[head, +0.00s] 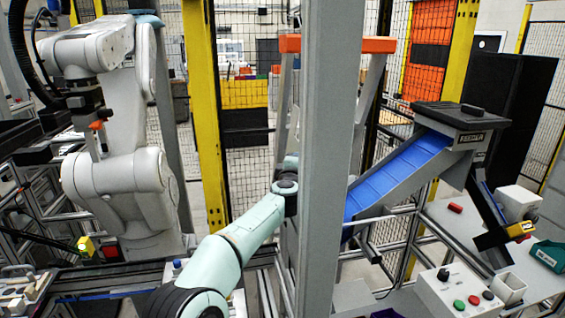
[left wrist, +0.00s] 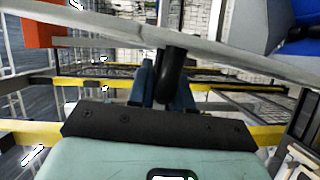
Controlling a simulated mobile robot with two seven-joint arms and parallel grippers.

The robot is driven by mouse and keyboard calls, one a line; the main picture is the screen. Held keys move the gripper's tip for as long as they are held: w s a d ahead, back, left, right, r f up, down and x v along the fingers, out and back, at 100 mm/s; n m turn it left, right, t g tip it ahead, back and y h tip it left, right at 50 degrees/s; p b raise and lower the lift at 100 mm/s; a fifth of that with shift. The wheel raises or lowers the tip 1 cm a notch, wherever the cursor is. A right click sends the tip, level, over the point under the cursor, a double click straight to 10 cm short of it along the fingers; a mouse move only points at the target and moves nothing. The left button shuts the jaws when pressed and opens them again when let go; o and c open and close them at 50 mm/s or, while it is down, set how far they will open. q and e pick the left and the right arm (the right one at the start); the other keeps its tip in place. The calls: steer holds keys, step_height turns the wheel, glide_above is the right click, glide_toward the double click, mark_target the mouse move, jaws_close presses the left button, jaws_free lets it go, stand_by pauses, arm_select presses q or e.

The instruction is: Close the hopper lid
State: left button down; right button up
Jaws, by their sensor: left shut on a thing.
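In the head view my left arm reaches up to the tall grey post, and its gripper end is mostly hidden behind that post. In the left wrist view my left gripper (left wrist: 162,88) has its dark blue fingers close together on a black rounded handle (left wrist: 173,65). The handle stands against a long grey slanted panel or bar. I cannot tell whether this is part of the hopper lid. In the head view a dark flat top (head: 440,114) sits over the upper end of the blue chute, apart from my arm. My right gripper is not seen.
The grey post (head: 330,130) stands directly before my left arm. An orange-topped frame (head: 290,43) is behind it, and the blue chute (head: 405,175) slopes down beside it. A button box (head: 447,290) is at lower right. A grey robot arm (head: 115,185) stands left.

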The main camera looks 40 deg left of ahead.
arm_select(q)
steer(key=shift+w, duration=0.2)
steer(key=c, duration=1.1)
jaws_free()
steer(key=shift+s+a, duration=0.1)
steer(key=shift+s, duration=0.2)
steer(key=shift+w, duration=0.1)
